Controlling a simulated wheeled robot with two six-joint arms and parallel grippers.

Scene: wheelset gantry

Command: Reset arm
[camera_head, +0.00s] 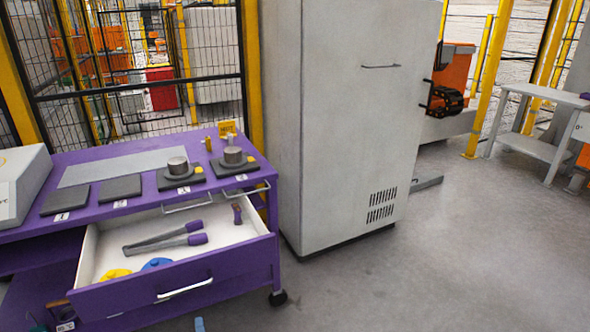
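No arm of mine shows clearly in the head view. A small blue tip at the bottom edge, in front of the purple cart (275,215), may be part of my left gripper (199,325). Too little of it shows to tell whether it is open or shut, and it appears to touch nothing. My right gripper is out of view. The cart's top drawer (170,292) is pulled open.
On the cart are dark pads (120,188), two metal cylinders (178,166) on bases, and a grey box (25,182) at left. A tall grey cabinet (345,120) stands right of the cart. Floor (440,260) at right is clear, with a grey table (535,115) beyond.

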